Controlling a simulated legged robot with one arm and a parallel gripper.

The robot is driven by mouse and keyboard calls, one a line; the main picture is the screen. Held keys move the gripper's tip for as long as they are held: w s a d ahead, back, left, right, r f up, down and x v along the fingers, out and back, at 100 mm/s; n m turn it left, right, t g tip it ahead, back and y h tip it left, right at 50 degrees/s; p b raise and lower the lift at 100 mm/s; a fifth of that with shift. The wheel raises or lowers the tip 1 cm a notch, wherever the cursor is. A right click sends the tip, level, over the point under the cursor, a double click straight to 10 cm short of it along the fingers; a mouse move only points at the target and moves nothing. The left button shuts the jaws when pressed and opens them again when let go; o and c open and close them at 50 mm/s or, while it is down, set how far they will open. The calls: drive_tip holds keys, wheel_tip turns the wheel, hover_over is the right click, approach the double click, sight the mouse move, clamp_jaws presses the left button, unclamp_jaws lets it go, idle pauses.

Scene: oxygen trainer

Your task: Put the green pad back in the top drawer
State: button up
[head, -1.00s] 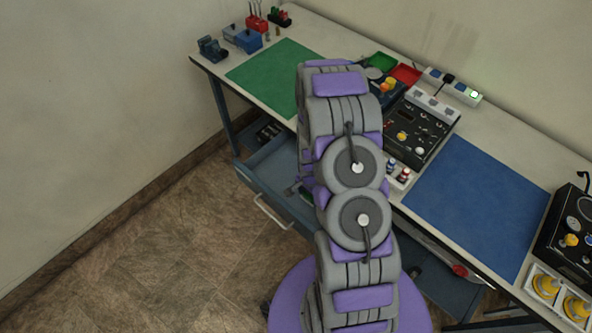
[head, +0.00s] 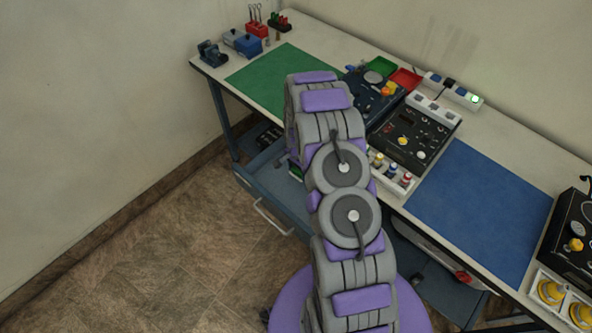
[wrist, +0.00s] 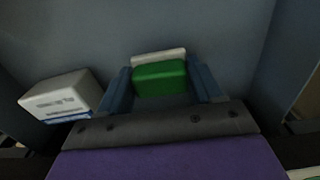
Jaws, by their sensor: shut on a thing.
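The green pad (wrist: 160,78), with a white part along its far side, sits between the two blue fingers of my gripper (wrist: 161,84) in the wrist view. The gripper is shut on it. Grey-blue drawer surfaces surround it; I cannot tell whether the pad touches the bottom. The top drawer (head: 258,187) stands pulled out under the left part of the bench in the head view. A small green patch (head: 296,172), likely the pad, shows there beside my arm, which hides my gripper.
A white box with a blue base (wrist: 62,95) lies left of the gripper in the wrist view. The bench (head: 328,40) carries a green mat (head: 272,75), a blue mat (head: 478,208) and instrument panels (head: 413,135). A lower drawer (head: 435,285) is open at right.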

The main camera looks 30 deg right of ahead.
sight(296, 170)
drive_tip(key=shift+w+d+f, duration=0.15)
drive_tip(key=shift+w, duration=0.65)
drive_tip(key=shift+w+d+f+b, duration=0.1)
drive_tip(key=shift+w+f+b, duration=0.1)
drive_tip(key=shift+f, duration=0.6)
drive_tip(key=shift+w+f+b, duration=0.15)
drive_tip(key=shift+w+f, duration=0.05)
drive_tip(key=shift+f, duration=0.55)
drive_tip(key=shift+f, duration=0.15)
drive_tip(key=o, duration=1)
drive_tip(key=shift+f, duration=0.1)
